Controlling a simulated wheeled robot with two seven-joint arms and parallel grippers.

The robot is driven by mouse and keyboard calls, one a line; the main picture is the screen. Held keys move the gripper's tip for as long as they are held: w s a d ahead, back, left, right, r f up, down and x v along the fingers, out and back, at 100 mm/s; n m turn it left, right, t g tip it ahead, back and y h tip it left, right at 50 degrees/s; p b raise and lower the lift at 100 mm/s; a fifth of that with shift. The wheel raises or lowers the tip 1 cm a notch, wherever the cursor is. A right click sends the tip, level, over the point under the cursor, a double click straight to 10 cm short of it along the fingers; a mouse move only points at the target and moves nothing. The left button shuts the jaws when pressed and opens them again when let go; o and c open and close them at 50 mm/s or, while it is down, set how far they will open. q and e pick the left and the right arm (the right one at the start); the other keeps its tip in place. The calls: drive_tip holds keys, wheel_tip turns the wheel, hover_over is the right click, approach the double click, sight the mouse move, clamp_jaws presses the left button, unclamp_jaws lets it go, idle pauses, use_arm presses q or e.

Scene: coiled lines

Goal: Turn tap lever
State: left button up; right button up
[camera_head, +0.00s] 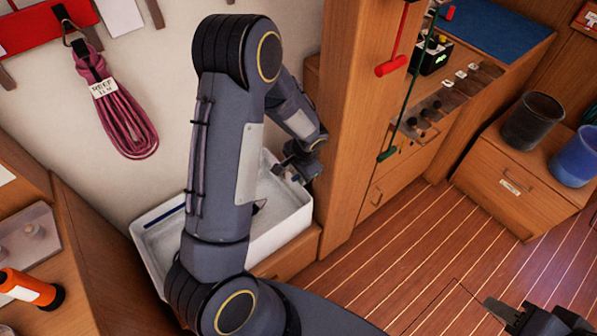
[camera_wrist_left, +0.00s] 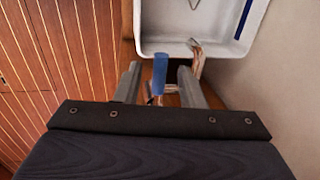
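The tap lever (camera_wrist_left: 160,72) is a blue upright bar in the left wrist view, beside the rim of the white sink (camera_wrist_left: 180,48). The metal tap spout (camera_wrist_left: 198,56) bends toward the basin just right of it. My left gripper (camera_head: 284,172) is at the sink's right end in the head view. Its two grey fingers stand apart on either side of the lever, with gaps showing. The lever is not clearly visible in the head view. My right gripper (camera_head: 492,308) is at the lower right, away from the sink; its finger opening is unclear.
A wooden post (camera_head: 350,130) stands right beside the sink and my left gripper. A red hanging handle (camera_head: 391,66) and a green rod (camera_head: 403,100) are right of it. A coiled pink rope (camera_head: 118,118) hangs on the wall. The plank floor (camera_head: 420,240) is clear.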

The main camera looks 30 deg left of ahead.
use_arm(q)
drive_tip(key=shift+c, duration=0.5)
clamp_jaws()
